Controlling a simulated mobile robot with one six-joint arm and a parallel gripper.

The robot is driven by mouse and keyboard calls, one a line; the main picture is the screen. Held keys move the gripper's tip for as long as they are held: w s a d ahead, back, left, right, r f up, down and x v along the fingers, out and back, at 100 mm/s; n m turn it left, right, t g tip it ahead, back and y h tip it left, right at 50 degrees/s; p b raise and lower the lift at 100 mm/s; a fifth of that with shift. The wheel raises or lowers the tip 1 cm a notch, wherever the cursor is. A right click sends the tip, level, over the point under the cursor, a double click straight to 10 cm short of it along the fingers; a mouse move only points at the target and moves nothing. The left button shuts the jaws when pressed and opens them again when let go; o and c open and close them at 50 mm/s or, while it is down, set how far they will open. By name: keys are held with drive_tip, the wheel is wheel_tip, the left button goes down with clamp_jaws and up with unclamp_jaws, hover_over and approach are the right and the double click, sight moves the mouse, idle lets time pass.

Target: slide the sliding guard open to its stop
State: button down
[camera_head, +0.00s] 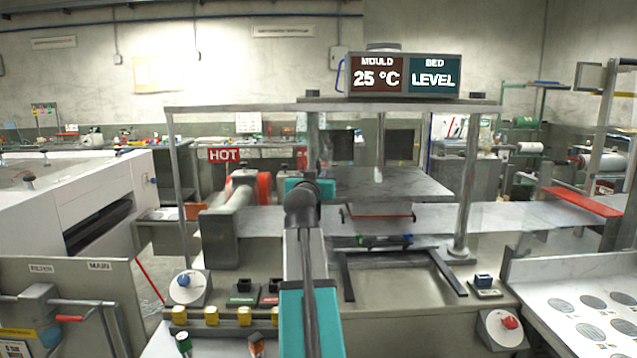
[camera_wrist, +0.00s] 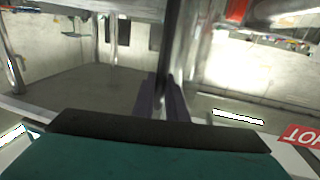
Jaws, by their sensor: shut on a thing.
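The machine's frame (camera_head: 330,106) spans the middle of the head view. A thin grey upright bar (camera_head: 313,145), apparently the sliding guard's edge or handle, rises behind my arm. The guard's clear panel is hard to make out, and I cannot tell how far open it is. In the wrist view, which looks upside down, my gripper (camera_wrist: 163,100) has its two dark fingers closed around an upright metallic bar (camera_wrist: 174,40). In the head view my wrist hides the fingertips and the grip itself.
A display (camera_head: 405,75) on top reads mould 25 °C and bed level. A red HOT sign (camera_head: 224,155) stands at the left near a roller (camera_head: 232,205). A grey plate (camera_head: 385,183) hangs over the bed. Knobs and yellow blocks (camera_head: 212,316) line the front.

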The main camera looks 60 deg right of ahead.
drive_tip(key=shift+w+a+f, duration=0.1)
drive_tip(key=shift+w+a, duration=0.05)
drive_tip(key=c, duration=1.8)
unclamp_jaws()
drive_tip(key=shift+w+a, duration=0.1)
drive_tip(key=shift+a, duration=0.05)
drive_tip(key=shift+o, duration=0.2)
drive_tip(key=shift+d, duration=0.2)
drive_tip(key=shift+s+a, duration=0.15)
drive_tip(key=shift+s, duration=0.05)
drive_tip(key=b+v, duration=0.3)
drive_tip(key=v, duration=1)
drive_tip(key=shift+s+a+b, duration=0.2)
drive_tip(key=shift+a+b, duration=0.05)
drive_tip(key=shift+b, duration=0.05)
